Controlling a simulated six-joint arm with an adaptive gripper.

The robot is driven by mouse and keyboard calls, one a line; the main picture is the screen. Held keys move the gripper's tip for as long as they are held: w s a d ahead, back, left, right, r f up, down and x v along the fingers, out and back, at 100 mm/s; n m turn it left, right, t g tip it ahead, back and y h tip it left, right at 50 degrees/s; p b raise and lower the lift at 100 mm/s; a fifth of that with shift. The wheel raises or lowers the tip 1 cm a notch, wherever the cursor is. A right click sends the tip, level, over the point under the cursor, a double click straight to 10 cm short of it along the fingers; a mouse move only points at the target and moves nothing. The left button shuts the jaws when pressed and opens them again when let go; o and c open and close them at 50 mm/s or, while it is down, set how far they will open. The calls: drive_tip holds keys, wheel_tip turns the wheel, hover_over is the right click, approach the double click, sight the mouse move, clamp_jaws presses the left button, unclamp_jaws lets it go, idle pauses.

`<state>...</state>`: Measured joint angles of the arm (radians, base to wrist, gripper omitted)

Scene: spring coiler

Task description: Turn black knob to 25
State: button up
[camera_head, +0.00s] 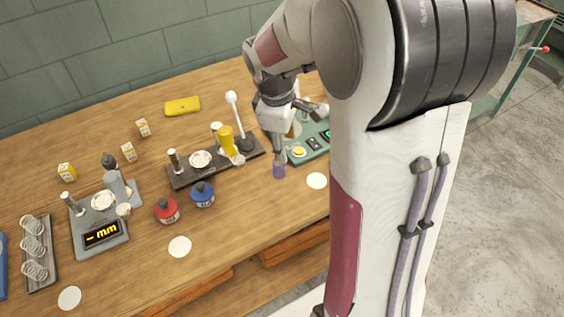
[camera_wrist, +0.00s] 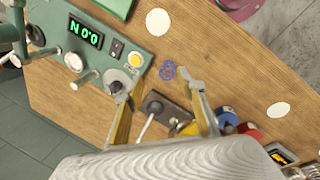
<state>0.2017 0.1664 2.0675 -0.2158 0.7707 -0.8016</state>
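A dark, knob-like part (camera_head: 108,160) tops the grey device (camera_head: 86,243) at the left; I cannot tell if it is the black knob, and no scale or number is readable on it. That device's amber display (camera_head: 101,234) reads dashes and "mm". My gripper (camera_head: 279,158) is far to its right, pointing down above the table. In the wrist view its fingers (camera_wrist: 153,82) are spread apart. A small blue-purple spring (camera_head: 279,171) is just below the fingertips; it also shows in the wrist view (camera_wrist: 168,72) between and beyond the fingertips.
A green device (camera_head: 310,150) with a yellow button stands right beside my gripper; its display (camera_wrist: 85,32) reads 0.0 N, inverted. A dark-based device (camera_head: 185,178) with a white-tipped lever stands left. A spring rack (camera_head: 40,277) is far left.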

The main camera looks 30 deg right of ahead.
drive_tip(key=s+a+r+m, duration=0.5)
drive_tip(key=s+a+m, duration=0.1)
drive_tip(key=s, duration=0.3)
drive_tip(key=shift+m+t+y, duration=0.3)
drive_tip(key=shift+m+y, duration=0.1)
drive_tip(key=shift+s, duration=0.1)
idle(0.3)
